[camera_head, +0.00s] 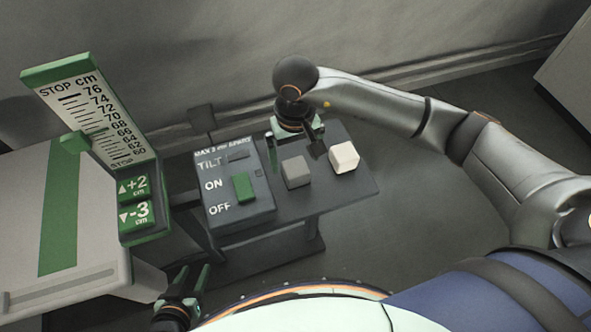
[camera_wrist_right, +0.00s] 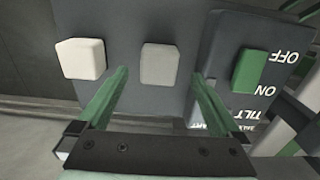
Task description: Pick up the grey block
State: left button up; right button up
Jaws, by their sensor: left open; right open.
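The grey block (camera_head: 296,172) sits on the dark table (camera_head: 345,191), between the switch panel and a white block. In the right wrist view the grey block (camera_wrist_right: 159,64) lies ahead, between the lines of the two green fingers. My right gripper (camera_head: 297,140) is over the far edge of the table, just behind the grey block. Its fingers (camera_wrist_right: 160,78) are apart with nothing held; whether they are level with the block is unclear. My left gripper (camera_head: 194,277) is low at the bottom left, open and empty, away from the block.
The white block (camera_head: 343,157) stands right of the grey one. A panel (camera_head: 225,213) marked TILT, ON and OFF has a green switch (camera_head: 243,187). A centimetre scale (camera_head: 95,105) with green +2 and -3 buttons (camera_head: 135,202) rises beside a pale table (camera_head: 85,215) at left.

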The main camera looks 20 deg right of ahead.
aim_at(295, 166)
notch_tip(295, 166, down, 5)
jog(key=shift+w+d+f, duration=0.1)
jog(key=shift+w+f, duration=0.05)
jog(key=shift+f, duration=0.05)
grip_shut()
dwell(0.9)
jog(key=shift+w+r+p, duration=0.15)
jog(key=shift+r+p, duration=0.05)
jog(key=shift+p, duration=0.1)
